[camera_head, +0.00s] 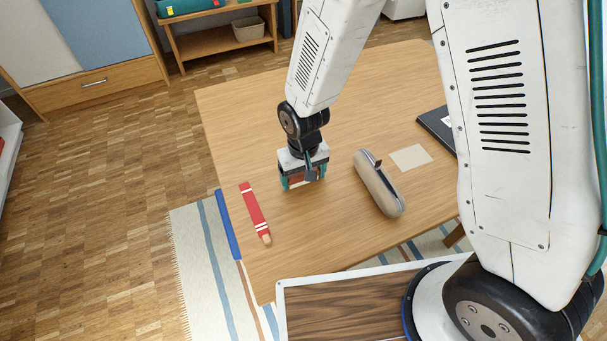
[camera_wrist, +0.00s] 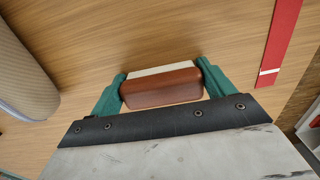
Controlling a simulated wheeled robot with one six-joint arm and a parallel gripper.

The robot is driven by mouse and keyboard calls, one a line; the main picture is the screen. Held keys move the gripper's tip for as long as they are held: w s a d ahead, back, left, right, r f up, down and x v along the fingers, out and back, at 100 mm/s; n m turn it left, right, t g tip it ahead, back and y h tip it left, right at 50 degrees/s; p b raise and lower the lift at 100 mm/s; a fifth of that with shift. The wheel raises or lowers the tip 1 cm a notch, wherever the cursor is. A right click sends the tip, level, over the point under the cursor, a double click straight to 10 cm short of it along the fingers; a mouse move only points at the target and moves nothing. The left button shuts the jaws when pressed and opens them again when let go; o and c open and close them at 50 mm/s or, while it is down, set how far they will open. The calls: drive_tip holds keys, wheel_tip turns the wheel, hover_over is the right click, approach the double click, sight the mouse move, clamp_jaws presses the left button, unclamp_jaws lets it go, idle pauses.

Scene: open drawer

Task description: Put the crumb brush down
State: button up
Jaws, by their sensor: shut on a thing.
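The crumb brush (camera_wrist: 162,88) has a reddish-brown wooden back and a pale strip along its far side. My gripper (camera_head: 304,181) is shut on it, with one green finger against each end in the wrist view (camera_wrist: 163,90). In the head view the gripper hides most of the brush, low over the wooden table (camera_head: 235,120). I cannot tell whether the brush touches the tabletop.
A red-and-white stick-like item (camera_head: 254,211) lies left of my gripper. A beige case (camera_head: 378,183) lies to the right, beside a pale square sheet (camera_head: 410,157). A dark flat item (camera_head: 437,127) lies farther right. The table's far left area is clear.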

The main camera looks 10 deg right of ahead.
drive_tip(key=shift+f, duration=0.25)
drive_tip(key=shift+s+d+f, duration=0.1)
drive_tip(key=shift+s+f, duration=0.1)
drive_tip(key=shift+f, duration=0.05)
drive_tip(key=o, duration=1.2)
drive_tip(key=r, duration=1.1)
drive_tip(key=shift+w+r, duration=0.25)
drive_tip(key=shift+r, duration=0.05)
drive_tip(key=s+d+r+m, duration=0.1)
drive_tip(key=s+d+r, duration=0.2)
drive_tip(key=d+r, duration=0.4)
drive_tip(key=s+d+r+m, duration=0.1)
drive_tip(key=s+d+r, duration=0.3)
drive_tip(key=r, duration=0.5)
drive_tip(key=s+d+r+m+t, duration=0.1)
drive_tip(key=s+d+r, duration=0.5)
drive_tip(key=s+d, duration=0.3)
drive_tip(key=s, duration=0.3)
drive_tip(key=shift+d, duration=0.2)
